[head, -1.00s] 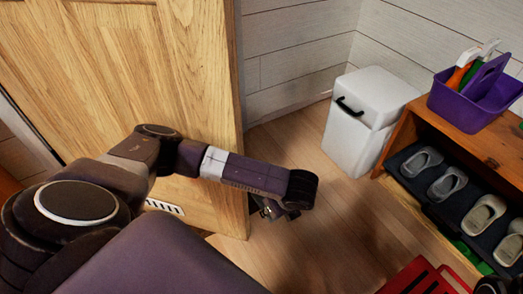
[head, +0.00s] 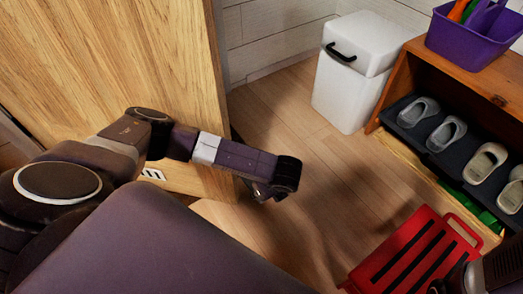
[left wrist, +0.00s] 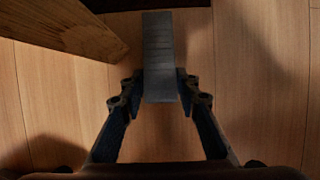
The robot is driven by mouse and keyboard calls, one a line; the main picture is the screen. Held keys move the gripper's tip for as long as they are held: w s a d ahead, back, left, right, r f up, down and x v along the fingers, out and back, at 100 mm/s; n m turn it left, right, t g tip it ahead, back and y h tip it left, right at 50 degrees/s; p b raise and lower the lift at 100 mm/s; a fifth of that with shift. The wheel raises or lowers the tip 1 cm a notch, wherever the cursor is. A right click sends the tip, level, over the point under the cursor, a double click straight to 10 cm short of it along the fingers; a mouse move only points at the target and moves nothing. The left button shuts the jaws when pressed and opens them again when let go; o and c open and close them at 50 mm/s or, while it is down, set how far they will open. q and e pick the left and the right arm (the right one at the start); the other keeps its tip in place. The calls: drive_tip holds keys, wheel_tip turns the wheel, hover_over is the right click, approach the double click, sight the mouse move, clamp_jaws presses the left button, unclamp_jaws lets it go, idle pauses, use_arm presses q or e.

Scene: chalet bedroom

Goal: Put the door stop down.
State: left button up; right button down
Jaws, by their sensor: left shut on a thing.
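The door stop (left wrist: 158,60) is a long dark grey wedge, seen in the left wrist view. My left gripper (left wrist: 160,92) is shut on its near end, one finger on each side. The wooden floor lies beneath it; I cannot tell whether the stop touches the floor. In the head view my left gripper (head: 268,192) is mostly hidden under my wrist, beside the wooden door's (head: 130,60) lower edge. I cannot make out the door stop there. Part of my right arm shows at the bottom right corner, but its gripper does not.
The door's bottom corner also shows in the left wrist view (left wrist: 65,25). A white bin (head: 345,90) stands by the wall. A wooden shoe rack (head: 400,75) holds shoes, with a purple caddy (head: 465,45) on top. A red slatted stool (head: 405,250) is at right. Floor between is clear.

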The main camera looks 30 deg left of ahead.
use_arm(q)
wheel_tip(320, 180, down, 4)
drive_tip(key=b, duration=0.3)
drive_tip(key=shift+f, duration=0.25)
drive_tip(key=shift+r, duration=0.15)
drive_tip(key=o, duration=1.2)
drive_tip(key=shift+f, duration=0.2)
drive_tip(key=shift+c, duration=0.2)
drive_tip(key=shift+r, duration=0.1)
